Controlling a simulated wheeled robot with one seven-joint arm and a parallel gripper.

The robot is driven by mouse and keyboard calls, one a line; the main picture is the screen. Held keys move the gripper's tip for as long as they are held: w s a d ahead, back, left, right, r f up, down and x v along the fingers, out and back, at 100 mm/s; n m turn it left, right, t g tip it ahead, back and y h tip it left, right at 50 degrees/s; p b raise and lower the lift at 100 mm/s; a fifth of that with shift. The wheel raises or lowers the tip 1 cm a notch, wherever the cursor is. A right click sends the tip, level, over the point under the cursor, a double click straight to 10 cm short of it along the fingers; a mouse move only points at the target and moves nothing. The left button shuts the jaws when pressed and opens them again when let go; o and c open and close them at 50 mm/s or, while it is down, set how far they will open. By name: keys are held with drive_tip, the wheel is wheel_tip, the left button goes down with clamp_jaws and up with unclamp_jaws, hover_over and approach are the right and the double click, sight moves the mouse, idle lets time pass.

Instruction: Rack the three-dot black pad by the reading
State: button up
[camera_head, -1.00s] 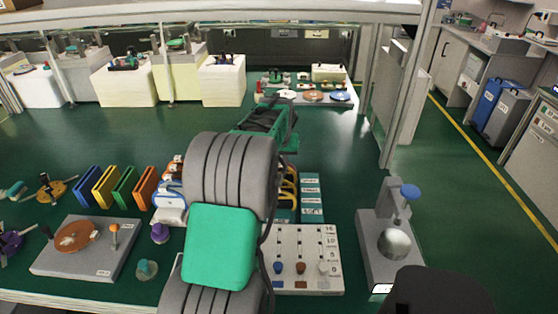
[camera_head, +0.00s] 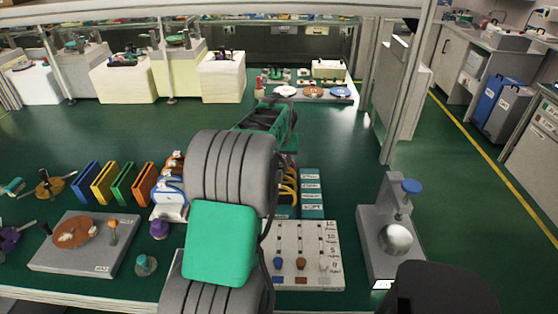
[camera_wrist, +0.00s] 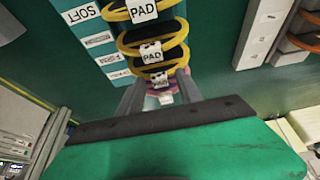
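In the wrist view, several black pads with yellow rims and white PAD tags stand in a row, one pad (camera_wrist: 152,50) just beyond my fingers. I cannot make out dots on any of them. My gripper (camera_wrist: 160,82) has its two fingers apart, with a small tagged, pink-edged piece showing between the tips; no grip on it is visible. In the head view this strip (camera_head: 312,193) shows right of my arm, which hides my gripper and most of the pads.
A grey board (camera_head: 308,252) with blue, brown and white knobs and a number scale lies in front. A grey stand (camera_head: 376,222) with a blue knob is to its right. Coloured upright plates (camera_head: 123,183) and a grey plate (camera_head: 115,262) with a brown disc are left.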

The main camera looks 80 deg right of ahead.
drive_tip(key=shift+o, duration=0.3)
drive_tip(key=v, duration=0.7)
drive_tip(key=shift+a+r+b, duration=0.2)
drive_tip(key=shift+r+b, duration=0.1)
drive_tip(key=shift+r, duration=0.05)
drive_tip(key=w+a+r+n+t+y, duration=0.15)
drive_tip(key=w+a+n, duration=0.45)
drive_tip(key=w+a, duration=1.75)
drive_tip(key=w+a+f+n+y+p, duration=0.1)
drive_tip(key=w+a+n, duration=0.15)
drive_tip(key=a, duration=0.85)
drive_tip(key=w+a+f+n+y, duration=0.1)
drive_tip(key=a+n, duration=0.2)
drive_tip(key=a, duration=0.7)
drive_tip(key=s+a+f+n, duration=0.1)
drive_tip(key=s+a+n, duration=0.1)
drive_tip(key=a, duration=0.4)
drive_tip(key=s+a+f+n, duration=0.2)
drive_tip(key=s+a, duration=0.1)
drive_tip(key=a, duration=0.3)
drive_tip(key=shift+a+t+y+p, duration=0.35)
